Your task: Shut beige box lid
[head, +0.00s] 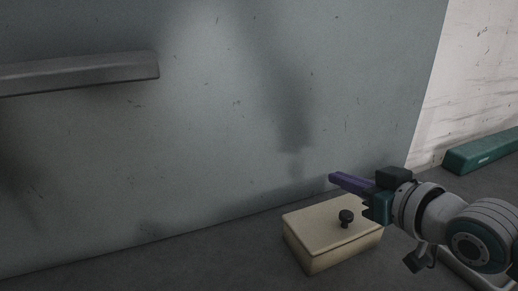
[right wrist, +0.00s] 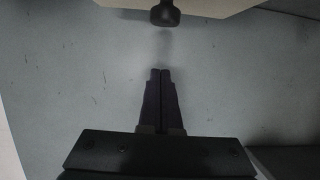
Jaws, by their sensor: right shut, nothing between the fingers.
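The beige box (head: 318,246) sits on the dark grey surface at the lower right of the head view, with its lid (head: 315,222) down flat on it. A black knob (head: 346,217) stands on the lid. My right gripper (head: 334,178) is shut and empty, above and behind the box's right part, apart from it. In the right wrist view the shut fingers (right wrist: 160,72) point toward the grey panel, and the knob (right wrist: 165,14) and a strip of the lid (right wrist: 225,6) show at the top edge. My left gripper is not in view.
A grey panel (head: 200,120) stands right behind the box. A dark grey bar (head: 80,73) juts from it at the upper left. A green block (head: 482,150) lies by the pale wall at the right. The surface left of the box is clear.

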